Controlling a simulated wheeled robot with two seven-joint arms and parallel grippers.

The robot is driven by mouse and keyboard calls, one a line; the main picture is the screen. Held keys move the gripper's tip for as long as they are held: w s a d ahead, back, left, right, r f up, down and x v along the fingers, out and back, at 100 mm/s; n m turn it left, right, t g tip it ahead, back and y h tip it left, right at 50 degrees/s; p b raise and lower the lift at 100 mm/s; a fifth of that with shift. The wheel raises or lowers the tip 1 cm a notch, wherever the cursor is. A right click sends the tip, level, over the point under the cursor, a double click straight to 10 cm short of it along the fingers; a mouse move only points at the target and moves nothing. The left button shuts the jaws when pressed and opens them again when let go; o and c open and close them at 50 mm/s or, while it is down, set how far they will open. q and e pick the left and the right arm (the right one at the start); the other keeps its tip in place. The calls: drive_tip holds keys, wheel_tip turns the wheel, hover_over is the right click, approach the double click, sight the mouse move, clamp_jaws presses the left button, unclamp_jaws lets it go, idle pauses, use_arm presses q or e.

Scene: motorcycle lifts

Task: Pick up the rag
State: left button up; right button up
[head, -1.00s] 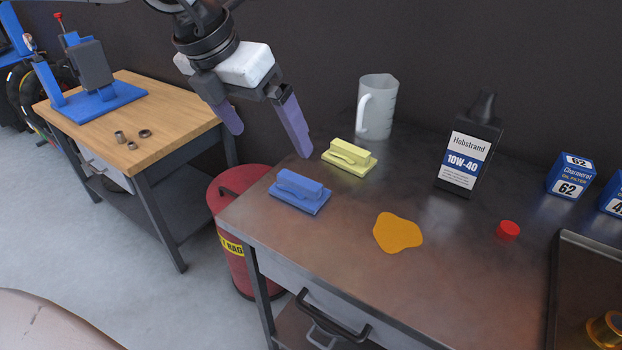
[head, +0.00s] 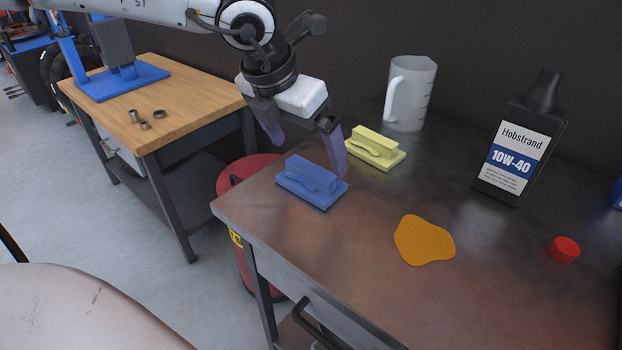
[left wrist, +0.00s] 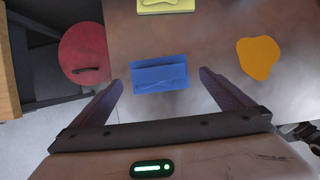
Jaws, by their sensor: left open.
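A blue folded rag-like block with a raised top (head: 312,183) lies on the metal bench near its left corner; it also shows in the left wrist view (left wrist: 160,76). A yellow one of the same shape (head: 375,148) lies just behind it, and its edge shows in the left wrist view (left wrist: 166,5). I cannot tell which one the task means. My left gripper (head: 308,158) is open and empty above the blue one. In the left wrist view the blue one sits between the spread fingers (left wrist: 162,80), apart from both. My right gripper is not in view.
An orange puddle (head: 424,241) lies on the metal bench (head: 350,270). A clear jug (head: 410,95), a black oil bottle (head: 520,150) and a red cap (head: 564,250) stand around it. A red bin (head: 245,175) is left of the bench, beside a wooden workbench (head: 180,95).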

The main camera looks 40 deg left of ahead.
sight(310, 168)
use_arm(q)
drive_tip(key=x, duration=0.3)
drive_tip(key=shift+s+a+f, duration=0.15)
drive_tip(key=shift+a+f, duration=0.15)
drive_tip(key=shift+f, duration=0.2)
drive_tip(key=shift+w+f, duration=0.25)
drive_tip(key=shift+f, duration=0.25)
drive_tip(key=shift+r, duration=0.1)
drive_tip(key=c, duration=1)
